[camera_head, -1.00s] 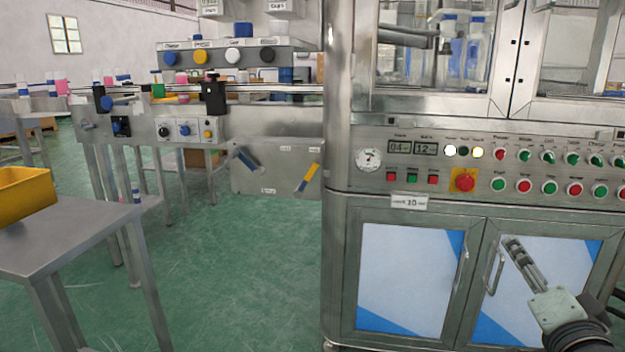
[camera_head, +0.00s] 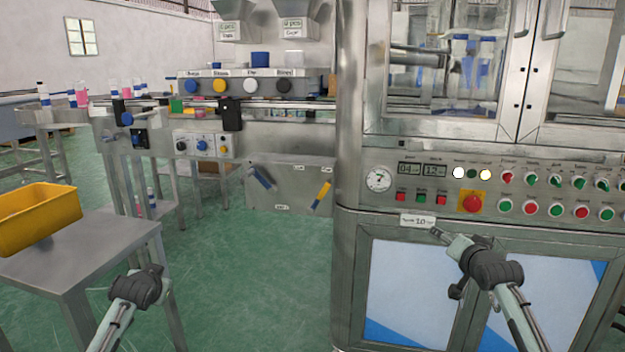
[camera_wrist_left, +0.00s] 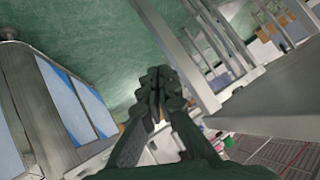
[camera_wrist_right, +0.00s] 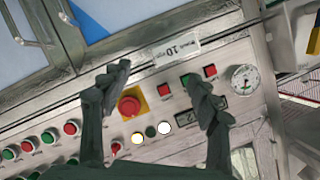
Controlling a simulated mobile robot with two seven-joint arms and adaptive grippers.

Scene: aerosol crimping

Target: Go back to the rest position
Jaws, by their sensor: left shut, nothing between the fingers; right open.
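My left gripper (camera_wrist_left: 157,82) is shut and empty in the left wrist view, with green floor and a metal table leg beyond it. In the head view my left arm comes up at the lower left, in front of the table; its fingers are hard to make out there. My right gripper (camera_wrist_right: 162,85) is open and empty in the right wrist view, its two fingers apart in front of the control panel. In the head view my right gripper (camera_head: 437,233) is before the machine, just below the panel. I cannot tell its exact gap to the machine.
The steel machine's panel (camera_head: 400,205) carries a red emergency button (camera_head: 471,203), a gauge (camera_head: 379,178) and several buttons. A yellow bin (camera_head: 38,218) stands on a metal table (camera_head: 110,240) at left. A conveyor (camera_head: 285,135) runs behind. Green floor (camera_head: 250,290) is clear between table and machine.

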